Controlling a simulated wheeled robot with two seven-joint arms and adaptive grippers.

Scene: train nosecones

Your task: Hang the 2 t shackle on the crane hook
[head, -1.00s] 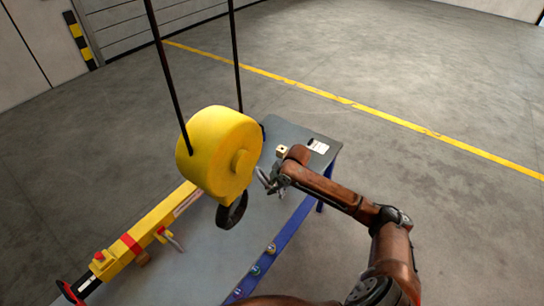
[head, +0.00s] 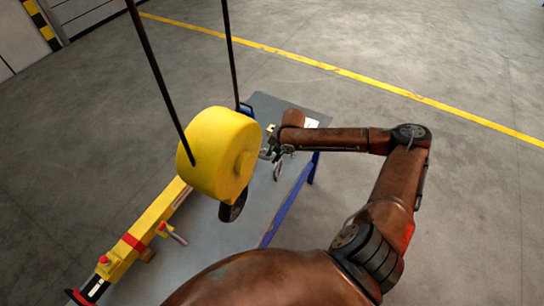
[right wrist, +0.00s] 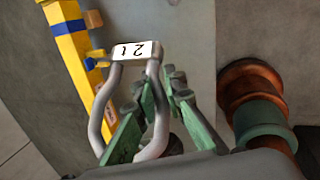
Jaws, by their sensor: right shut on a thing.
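The 2 t shackle (right wrist: 104,100) is a grey metal bow with a white plate marked 2 t, upside down in the right wrist view. My right gripper (right wrist: 163,95) is shut on it, its green pads at the bow's side. In the head view my right gripper (head: 272,153) is just right of the yellow hook block, above the table's far part; the shackle is too small to make out clearly there. The dark crane hook (head: 232,210) hangs beneath the yellow block (head: 218,155), partly hidden by it. My left gripper is not in view.
The block hangs on two dark ropes over a grey table (head: 215,245) with a blue edge. A yellow bar with red parts (head: 132,240) lies along the table's left side. The floor right of the table is open.

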